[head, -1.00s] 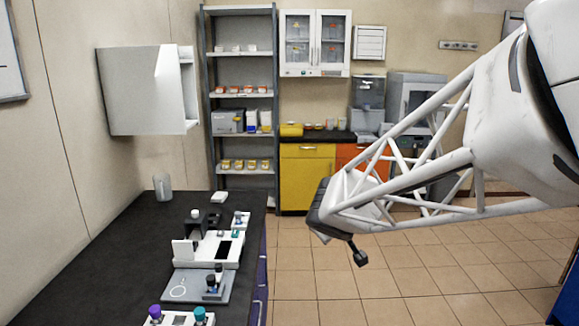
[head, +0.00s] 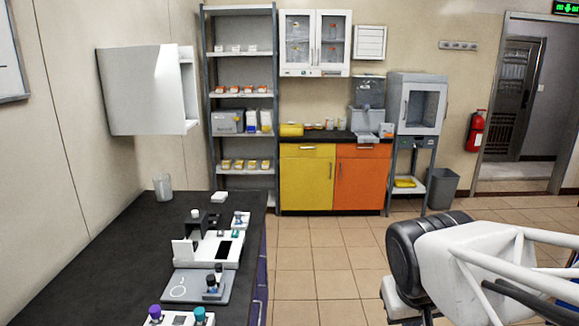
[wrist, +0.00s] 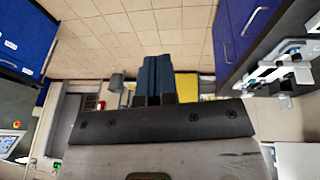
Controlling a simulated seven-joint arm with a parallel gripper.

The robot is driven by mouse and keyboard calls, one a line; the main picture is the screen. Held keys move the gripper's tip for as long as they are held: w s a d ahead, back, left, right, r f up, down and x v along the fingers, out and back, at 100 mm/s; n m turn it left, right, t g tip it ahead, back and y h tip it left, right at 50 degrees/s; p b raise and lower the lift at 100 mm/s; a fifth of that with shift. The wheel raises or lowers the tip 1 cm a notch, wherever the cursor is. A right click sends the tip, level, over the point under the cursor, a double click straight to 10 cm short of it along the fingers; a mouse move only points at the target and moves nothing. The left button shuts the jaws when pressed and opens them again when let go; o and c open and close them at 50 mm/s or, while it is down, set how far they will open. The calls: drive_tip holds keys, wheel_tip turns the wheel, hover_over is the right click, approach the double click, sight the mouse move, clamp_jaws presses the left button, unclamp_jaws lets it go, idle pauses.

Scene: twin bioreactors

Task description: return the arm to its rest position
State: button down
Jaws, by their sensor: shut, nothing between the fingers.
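My arm reaches into the lower right of the head view, low over the tiled floor and to the right of the black bench (head: 95,255). Its black rounded end and white frame show there. In the wrist view the two dark fingers of my gripper (wrist: 157,62) lie side by side, shut with nothing between them. In the head view the fingers cannot be made out clearly.
The bench carries white devices (head: 212,248), a grey plate (head: 185,287) and purple- and teal-capped items at its front. Open tiled floor (head: 310,270) lies between bench and arm. Yellow and orange cabinets (head: 362,185) stand at the back.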

drive_tip(key=shift+m+g+y, duration=0.3)
drive_tip(key=shift+g+y, duration=0.2)
drive_tip(key=shift+y, duration=0.2)
drive_tip(key=shift+s+a+f, duration=0.1)
drive_tip(key=shift+s+a, duration=0.05)
drive_tip(key=shift+s, duration=0.6)
drive_tip(key=shift+s+a+f, duration=0.15)
drive_tip(key=shift+s+a, duration=0.05)
drive_tip(key=shift+s, duration=0.6)
drive_tip(key=shift+s+a+f, duration=0.1)
drive_tip(key=shift+s+a, duration=0.05)
drive_tip(key=shift+s, duration=0.6)
